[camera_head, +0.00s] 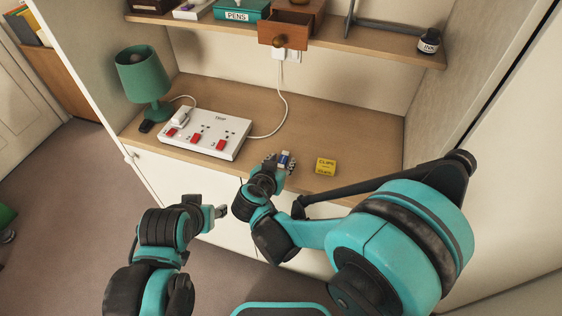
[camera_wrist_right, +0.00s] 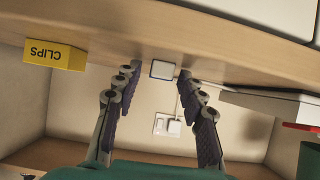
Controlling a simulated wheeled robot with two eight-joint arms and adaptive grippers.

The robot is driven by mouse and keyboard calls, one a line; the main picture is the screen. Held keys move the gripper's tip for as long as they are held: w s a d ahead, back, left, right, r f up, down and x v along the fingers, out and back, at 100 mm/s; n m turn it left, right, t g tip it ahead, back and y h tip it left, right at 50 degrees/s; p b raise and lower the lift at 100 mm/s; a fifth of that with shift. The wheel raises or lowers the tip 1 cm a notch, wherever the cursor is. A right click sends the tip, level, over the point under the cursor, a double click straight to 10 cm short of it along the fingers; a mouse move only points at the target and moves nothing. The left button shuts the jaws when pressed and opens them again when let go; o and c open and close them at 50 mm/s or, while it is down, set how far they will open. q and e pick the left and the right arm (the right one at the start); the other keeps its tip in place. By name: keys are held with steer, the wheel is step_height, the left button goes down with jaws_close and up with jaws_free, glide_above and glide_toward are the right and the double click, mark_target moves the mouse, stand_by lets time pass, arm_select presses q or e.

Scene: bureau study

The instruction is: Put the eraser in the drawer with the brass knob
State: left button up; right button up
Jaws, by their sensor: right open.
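The eraser (camera_head: 285,158), blue and white, lies on the desk top between the fingertips of my right gripper (camera_head: 279,161). In the right wrist view the eraser's pale end (camera_wrist_right: 163,69) shows between the tips of my right gripper (camera_wrist_right: 157,75). The fingers are spread, with a gap on the left; contact on the right cannot be told. The small wooden drawer (camera_head: 283,34) with a round brass-coloured knob (camera_head: 280,41) is pulled out on the shelf above. My left gripper (camera_head: 216,211) is in front of the desk, away from the eraser; its jaw opening is unclear.
A yellow clips box (camera_head: 325,166) stands right of the eraser. A white power strip (camera_head: 206,133) with red switches and a green lamp (camera_head: 144,77) are left. The shelf (camera_head: 361,39) overhangs the desk's back, carrying a pens box (camera_head: 240,12) and an ink bottle (camera_head: 429,41).

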steer(key=shift+s+a+r+p, duration=0.15)
steer(key=shift+s+r+p, duration=0.05)
steer(key=shift+r+p, duration=0.15)
steer(key=p+v, duration=0.3)
steer(key=v, duration=0.8)
steer(key=s+d+r+n+g+y, duration=0.1)
steer(key=s+d, duration=0.3)
steer(key=d, duration=0.6)
steer(key=s+d+r+n+g+y, duration=0.1)
steer(key=s+d+n+g+y, duration=0.1)
steer(key=d, duration=0.9)
steer(key=s+g, duration=0.1)
steer(key=s, duration=0.1)
steer(key=shift+s+r+n+g+y, duration=0.3)
steer(key=shift+s+y, duration=0.1)
steer(key=shift+d, duration=0.15)
